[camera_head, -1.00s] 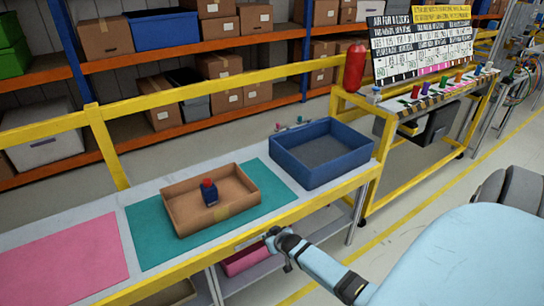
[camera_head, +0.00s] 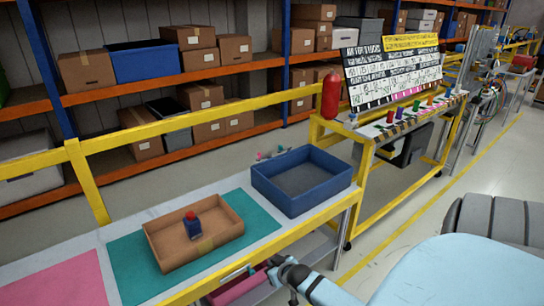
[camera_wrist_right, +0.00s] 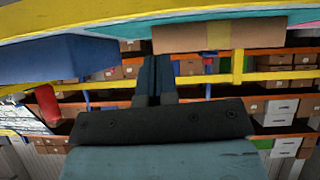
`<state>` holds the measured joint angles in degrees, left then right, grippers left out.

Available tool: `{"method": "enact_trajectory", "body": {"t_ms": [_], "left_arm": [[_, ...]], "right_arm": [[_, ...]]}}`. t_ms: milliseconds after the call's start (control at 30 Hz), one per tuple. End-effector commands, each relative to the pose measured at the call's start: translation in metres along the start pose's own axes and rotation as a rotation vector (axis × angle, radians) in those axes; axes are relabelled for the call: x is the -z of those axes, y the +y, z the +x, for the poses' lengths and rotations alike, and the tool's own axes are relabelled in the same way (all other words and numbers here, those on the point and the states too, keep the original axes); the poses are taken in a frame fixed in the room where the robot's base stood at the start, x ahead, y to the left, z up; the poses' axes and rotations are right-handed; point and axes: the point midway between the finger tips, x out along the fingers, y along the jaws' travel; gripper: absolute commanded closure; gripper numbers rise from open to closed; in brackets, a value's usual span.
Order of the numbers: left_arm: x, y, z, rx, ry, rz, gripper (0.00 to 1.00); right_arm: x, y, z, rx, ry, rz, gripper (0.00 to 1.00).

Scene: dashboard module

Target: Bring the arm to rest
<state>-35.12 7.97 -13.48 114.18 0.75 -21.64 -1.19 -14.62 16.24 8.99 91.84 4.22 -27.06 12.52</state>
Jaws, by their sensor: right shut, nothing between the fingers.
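My right gripper (camera_head: 293,279) is low at the front edge of the table, just outside the yellow rail. In the right wrist view its two dark fingers (camera_wrist_right: 153,78) are together with nothing between them. The cardboard tray (camera_head: 168,262) sits on the teal mat (camera_head: 126,272) with a small blue and red object (camera_head: 192,226) inside it. The blue bin (camera_head: 302,204) stands to its right on the table. My right gripper is apart from these things. My left gripper is not in view.
Yellow rails run along the table (camera_head: 215,285) and behind it. A pink mat (camera_head: 60,282) lies at the left. A yellow-framed stand (camera_head: 357,205) with a sign board (camera_head: 392,65) and a red cylinder (camera_head: 331,95) is at the right. Shelves with boxes line the back.

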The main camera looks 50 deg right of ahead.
Motion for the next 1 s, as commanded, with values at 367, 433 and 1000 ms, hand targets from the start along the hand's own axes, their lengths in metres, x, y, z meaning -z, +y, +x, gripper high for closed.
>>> {"method": "enact_trajectory", "body": {"t_ms": [367, 433, 1000], "left_arm": [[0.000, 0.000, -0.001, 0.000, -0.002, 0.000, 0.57], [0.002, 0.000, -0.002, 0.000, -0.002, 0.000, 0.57], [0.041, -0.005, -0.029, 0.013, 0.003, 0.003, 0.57]], "right_arm": [[0.000, -0.002, -0.001, 0.003, 0.000, -0.002, 1.00], [-0.003, -0.011, -0.007, 0.018, -0.002, -0.015, 1.00], [-0.044, -0.242, -0.220, 0.429, 0.053, -0.219, 1.00]]}}
